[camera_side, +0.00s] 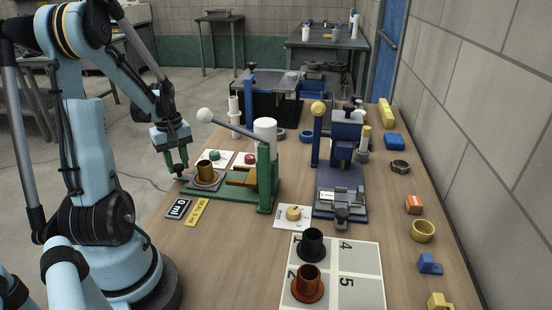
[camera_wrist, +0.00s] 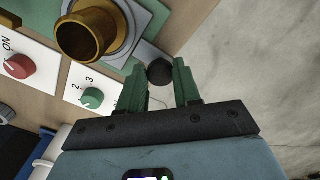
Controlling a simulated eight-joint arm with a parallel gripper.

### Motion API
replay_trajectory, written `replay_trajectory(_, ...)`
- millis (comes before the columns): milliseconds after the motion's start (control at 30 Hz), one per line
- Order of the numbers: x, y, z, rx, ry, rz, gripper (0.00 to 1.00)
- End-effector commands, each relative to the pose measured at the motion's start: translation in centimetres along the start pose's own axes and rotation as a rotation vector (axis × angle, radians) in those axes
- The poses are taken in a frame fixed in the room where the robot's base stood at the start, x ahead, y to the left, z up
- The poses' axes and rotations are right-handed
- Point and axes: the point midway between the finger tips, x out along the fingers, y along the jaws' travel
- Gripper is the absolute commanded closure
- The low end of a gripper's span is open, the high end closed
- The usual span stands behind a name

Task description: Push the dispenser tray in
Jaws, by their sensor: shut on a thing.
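The dispenser (camera_side: 268,170) is a green stand with a white cylinder and a white-balled lever. Its grey tray (camera_side: 216,185) is at the left end of the green base, out from under the cylinder. A brass cup (camera_side: 205,168) stands upright on the tray; it also shows in the wrist view (camera_wrist: 88,32), beside the tray's grey edge (camera_wrist: 139,22). My gripper (camera_side: 178,170) is low at the tray's outer left end. In the wrist view, my gripper's green fingers (camera_wrist: 159,68) are on either side of a round black knob (camera_wrist: 160,73), shut on it.
Cards with a green knob (camera_side: 214,155) and a red knob (camera_side: 250,159) lie behind the tray. A dark label (camera_side: 178,209) and a yellow strip (camera_side: 197,212) lie in front. A blue press (camera_side: 345,150) stands right. A numbered mat (camera_side: 355,265) holds black and copper cups.

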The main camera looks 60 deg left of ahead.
Motion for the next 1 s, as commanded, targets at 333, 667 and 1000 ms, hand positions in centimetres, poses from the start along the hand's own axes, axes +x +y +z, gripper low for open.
replay_trajectory(333, 0.0, 2.4, 2.2, 0.006, 0.0, 0.001, 1.0)
replay_trajectory(667, 0.0, 3.4, 3.3, 0.0, 0.0, 0.002, 1.0)
replay_trajectory(1000, 0.0, 3.4, 3.3, 0.0, 0.0, 0.001, 0.42)
